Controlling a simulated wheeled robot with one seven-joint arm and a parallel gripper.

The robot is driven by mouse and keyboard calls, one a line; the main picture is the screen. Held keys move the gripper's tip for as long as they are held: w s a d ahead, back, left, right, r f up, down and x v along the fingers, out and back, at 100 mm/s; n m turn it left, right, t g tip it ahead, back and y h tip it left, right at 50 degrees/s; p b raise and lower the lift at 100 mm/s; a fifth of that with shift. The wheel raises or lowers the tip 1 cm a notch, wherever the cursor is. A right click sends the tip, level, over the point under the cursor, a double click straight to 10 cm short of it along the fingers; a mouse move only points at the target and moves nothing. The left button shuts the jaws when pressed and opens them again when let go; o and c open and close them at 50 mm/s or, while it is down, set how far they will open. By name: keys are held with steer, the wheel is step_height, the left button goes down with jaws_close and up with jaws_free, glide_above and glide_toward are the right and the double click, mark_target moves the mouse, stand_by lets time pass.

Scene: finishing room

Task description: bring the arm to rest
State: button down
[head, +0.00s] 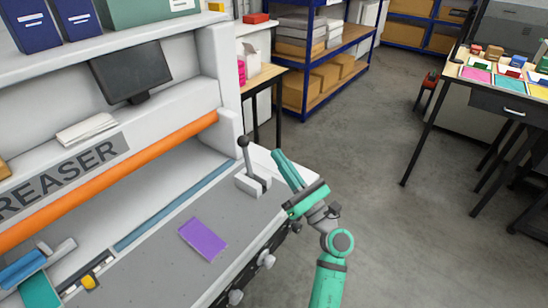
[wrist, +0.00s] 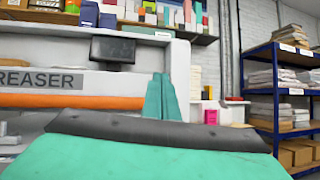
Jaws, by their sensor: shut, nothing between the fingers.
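My green arm rises at the right front of the creaser in the head view, bent at a joint with a round green cap. My gripper (head: 279,155) points up and away, beside the creaser's lever (head: 244,150), and looks apart from it. In the wrist view the green fingers of my gripper (wrist: 162,78) stand upright, together and empty, in front of the creaser (wrist: 45,80). A purple sheet (head: 203,239) lies flat on the creaser's grey bed (head: 150,262).
A dark monitor (head: 130,71) and blue binders stand on the creaser's upper part. Blue shelving (head: 304,75) with boxes is at the back. A table (head: 482,95) with coloured cards stands at the right. The grey floor (head: 385,225) between is clear.

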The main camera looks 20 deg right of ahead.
steer(key=s+a+f+m+t+h, duration=0.1)
steer(key=s+a+f+m+h, duration=0.4)
steer(key=s+f+m, duration=0.5)
steer(key=s+a+f+m+t+h, duration=0.1)
steer(key=s+a+f+m+h, duration=0.35)
steer(key=s+a+m, duration=0.55)
steer(key=s+a+f+m+g, duration=0.1)
steer(key=s+f+m+g, duration=0.3)
steer(key=s+m, duration=0.6)
steer(key=s+f+m+g, duration=0.4)
steer(key=s+f+m, duration=0.3)
steer(key=s+m, duration=0.3)
steer(key=s, duration=0.4)
steer(key=shift+a+g+h, duration=0.3)
steer(key=shift+a+h, duration=0.05)
steer(key=shift+a, duration=0.05)
steer(key=shift+a, duration=0.1)
